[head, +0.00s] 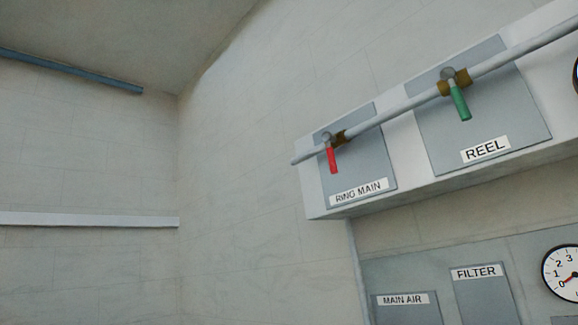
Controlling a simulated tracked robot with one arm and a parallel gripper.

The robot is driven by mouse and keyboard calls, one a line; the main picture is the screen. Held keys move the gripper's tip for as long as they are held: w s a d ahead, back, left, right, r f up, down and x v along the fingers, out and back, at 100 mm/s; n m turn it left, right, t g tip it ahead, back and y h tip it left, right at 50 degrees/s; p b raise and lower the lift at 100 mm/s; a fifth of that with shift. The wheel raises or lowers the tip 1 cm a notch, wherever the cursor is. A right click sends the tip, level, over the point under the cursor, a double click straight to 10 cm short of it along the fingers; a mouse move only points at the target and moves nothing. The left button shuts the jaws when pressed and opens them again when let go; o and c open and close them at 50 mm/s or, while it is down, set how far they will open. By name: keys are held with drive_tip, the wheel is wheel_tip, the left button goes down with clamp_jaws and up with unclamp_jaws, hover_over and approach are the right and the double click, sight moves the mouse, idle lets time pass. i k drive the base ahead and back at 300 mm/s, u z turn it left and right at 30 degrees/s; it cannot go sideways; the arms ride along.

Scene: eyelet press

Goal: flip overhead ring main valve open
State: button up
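The ring main valve has a red lever handle (333,160) on a brass body (339,137), on a grey pipe in front of a grey plate labelled RING MAIN (358,191). The red handle hangs down, crosswise to the pipe. It is right of the picture's middle, on an overhead white board. My gripper does not show in the head view, and nothing of it is seen near the valve.
A green-handled valve (460,103) on the same pipe (402,106) sits to the right, above the REEL label (485,149). Below are panels marked MAIN AIR (403,300) and FILTER (476,272), and a gauge (566,273). A white ledge (90,220) runs along the left wall.

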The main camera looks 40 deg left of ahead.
sight(327, 136)
drive_tip(key=u, duration=1.1)
drive_tip(key=k, duration=1)
drive_tip(key=z, duration=0.45)
drive_tip(key=i, duration=1)
drive_tip(key=u, duration=0.05)
